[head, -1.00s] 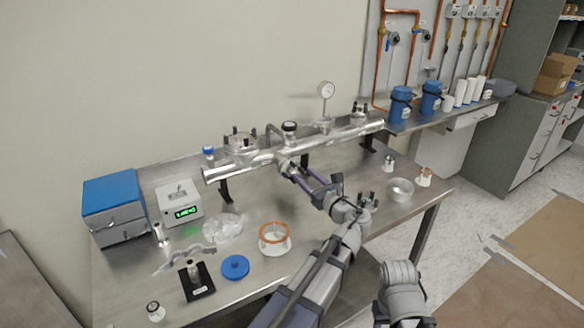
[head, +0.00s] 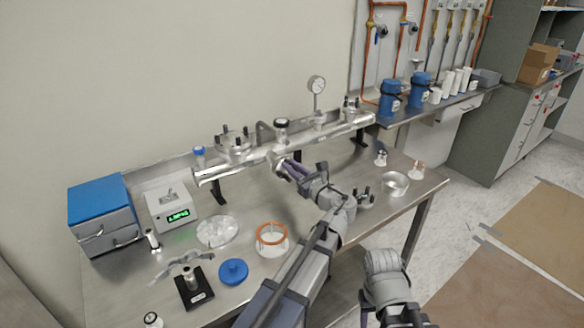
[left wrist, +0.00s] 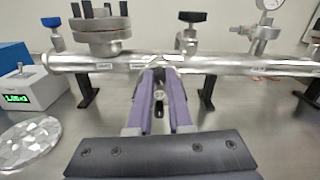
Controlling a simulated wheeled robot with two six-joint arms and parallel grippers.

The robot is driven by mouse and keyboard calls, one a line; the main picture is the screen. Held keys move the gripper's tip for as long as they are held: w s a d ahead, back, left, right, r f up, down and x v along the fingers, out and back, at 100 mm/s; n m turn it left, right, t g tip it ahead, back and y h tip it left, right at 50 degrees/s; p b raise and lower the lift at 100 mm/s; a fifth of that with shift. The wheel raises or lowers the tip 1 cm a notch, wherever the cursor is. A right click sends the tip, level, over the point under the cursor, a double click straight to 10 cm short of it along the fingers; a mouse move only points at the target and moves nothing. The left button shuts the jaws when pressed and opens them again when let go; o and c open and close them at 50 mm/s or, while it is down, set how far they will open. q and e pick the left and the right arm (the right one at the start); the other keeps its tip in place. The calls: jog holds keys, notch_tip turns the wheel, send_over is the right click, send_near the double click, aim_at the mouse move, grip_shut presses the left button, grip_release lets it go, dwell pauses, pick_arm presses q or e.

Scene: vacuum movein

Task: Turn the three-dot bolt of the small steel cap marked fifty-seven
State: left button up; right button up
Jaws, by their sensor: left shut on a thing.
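A long steel pipe (head: 250,164) stands on black supports across the table, with flanged caps on top. My left gripper (head: 281,168) reaches its front side, near the middle. In the left wrist view its purple fingers (left wrist: 159,80) are close together at the pipe (left wrist: 215,63), shut on a small part. The fingers hide most of it, and a small metal piece (left wrist: 159,97) shows between them. Small labels on the pipe are too small to read, so I cannot make out fifty-seven or any dots.
A flanged cap with upright black bolts (head: 234,143) and a gauge (head: 316,88) top the pipe. The meter box (head: 170,208), blue-topped drawer box (head: 103,212), foil dish (head: 217,232), copper-coloured ring (head: 271,236) and blue lid (head: 233,272) stand in front at left. A steel ring (head: 394,184) lies right.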

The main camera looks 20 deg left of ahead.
pick_arm(q)
jog(key=shift+n, duration=0.4)
grip_shut()
jog(key=n, duration=0.5)
jog(key=shift+n, duration=0.7)
jog(key=o, duration=0.7)
grip_release()
jog(key=shift+v, duration=3.9)
